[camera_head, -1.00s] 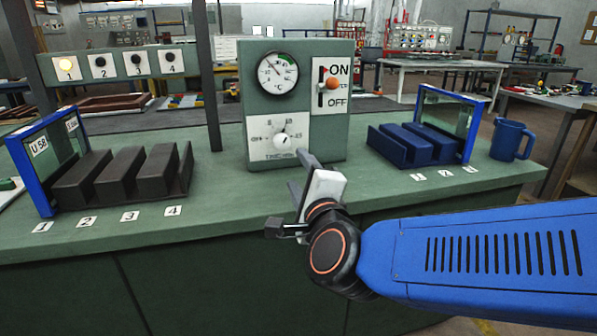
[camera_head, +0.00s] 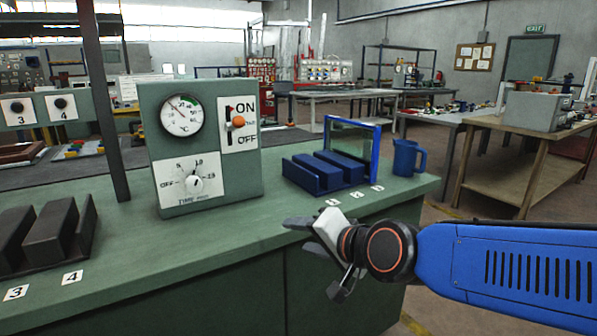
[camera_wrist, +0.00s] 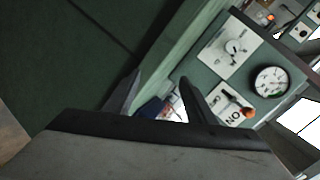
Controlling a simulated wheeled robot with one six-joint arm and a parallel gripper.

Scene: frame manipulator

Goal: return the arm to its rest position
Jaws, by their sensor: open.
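My gripper (camera_head: 300,234) is at the front edge of the green bench (camera_head: 225,250), in front of the blue slotted holder in the head view. My blue arm reaches in from the right. In the wrist view my gripper (camera_wrist: 158,95) shows two dark fingers spread apart with nothing held between them. The control box (camera_head: 205,140) stands upright on the bench to the left of my gripper. It has a dial, a timer knob and an orange-knobbed ON/OFF lever (camera_head: 238,122). The box also shows tilted in the wrist view (camera_wrist: 215,85).
The blue slotted holder (camera_head: 322,172) with its framed panel and a blue mug (camera_head: 407,157) stand on the bench's right end. A dark slotted holder (camera_head: 45,235) is at left. A wooden table (camera_head: 520,180) stands at right.

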